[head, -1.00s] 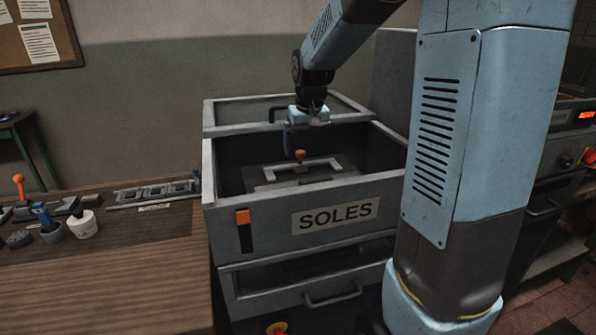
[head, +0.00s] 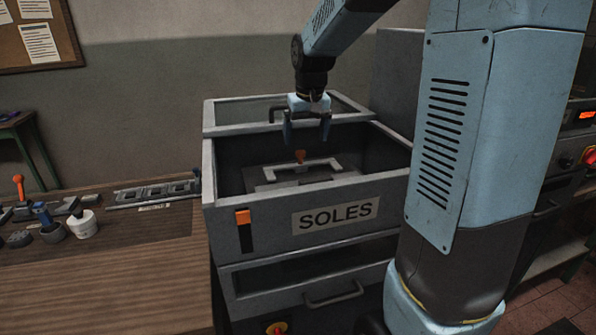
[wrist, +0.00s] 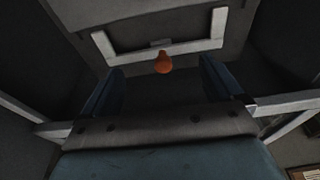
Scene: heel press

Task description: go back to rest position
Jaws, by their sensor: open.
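My gripper (head: 307,134) is open and empty above the open drawer labelled SOLES (head: 375,194). Its two fingers point down, and both also show in the wrist view (wrist: 162,85) with nothing between them. Below the fingers an orange knob (head: 299,156) stands by a pale bracket-shaped handle (head: 325,166) on a grey plate inside the drawer. In the wrist view the orange knob (wrist: 164,63) lies ahead of the fingertips, apart from them.
A wooden bench (head: 100,280) is at the left with small tools, a white pot (head: 83,226) and a metal rack (head: 155,193). A lower drawer (head: 310,275) is below. The drawer walls surround the space under my gripper. Machines stand at the right.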

